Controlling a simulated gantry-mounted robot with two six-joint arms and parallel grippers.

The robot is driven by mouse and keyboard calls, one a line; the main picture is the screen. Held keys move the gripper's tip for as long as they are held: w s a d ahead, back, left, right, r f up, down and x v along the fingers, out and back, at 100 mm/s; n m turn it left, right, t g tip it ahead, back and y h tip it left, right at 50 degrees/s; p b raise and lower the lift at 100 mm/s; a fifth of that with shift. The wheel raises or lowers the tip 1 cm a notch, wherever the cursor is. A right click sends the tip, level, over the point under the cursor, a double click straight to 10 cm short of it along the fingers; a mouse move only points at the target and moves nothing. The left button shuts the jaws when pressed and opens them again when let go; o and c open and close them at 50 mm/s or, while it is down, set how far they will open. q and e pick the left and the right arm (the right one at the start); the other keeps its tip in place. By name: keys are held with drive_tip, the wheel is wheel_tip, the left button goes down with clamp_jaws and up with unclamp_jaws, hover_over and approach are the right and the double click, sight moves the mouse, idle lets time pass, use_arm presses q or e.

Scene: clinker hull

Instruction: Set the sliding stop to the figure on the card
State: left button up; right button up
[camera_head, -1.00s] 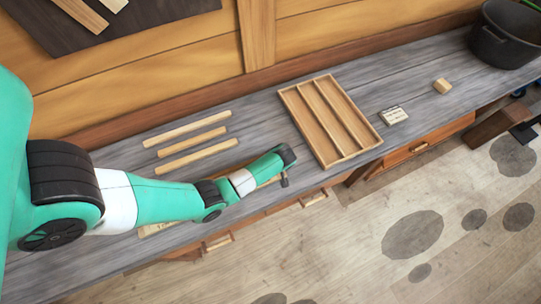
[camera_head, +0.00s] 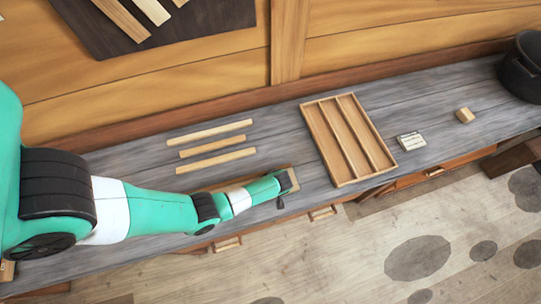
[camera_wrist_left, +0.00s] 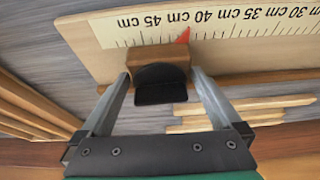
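In the left wrist view a long wooden rule (camera_wrist_left: 245,32) carries a cm scale, seen upside down, with 30, 35, 40 and 45 showing. The sliding stop (camera_wrist_left: 150,55) is a brown wooden block on it with a black knob (camera_wrist_left: 160,84). Its red pointer (camera_wrist_left: 183,36) lies between the 40 and 45 labels. My left gripper (camera_wrist_left: 160,72) has a finger against each side of the block, with no clear gap. In the head view my left gripper (camera_head: 282,188) is over the rule, mostly hiding it. The card (camera_head: 411,141) lies to the right; its figure is too small to read.
A wooden tray with slots (camera_head: 388,167) stands on the grey bench between my gripper and the card. Several wooden strips (camera_head: 216,160) lie behind my arm. A small wood block (camera_head: 465,115) and a dark pot (camera_head: 522,75) are at the right.

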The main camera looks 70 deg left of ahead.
use_arm(q)
drive_tip(key=p+v, duration=0.4)
drive_tip(key=v, duration=0.7)
drive_tip(key=shift+r, duration=0.35)
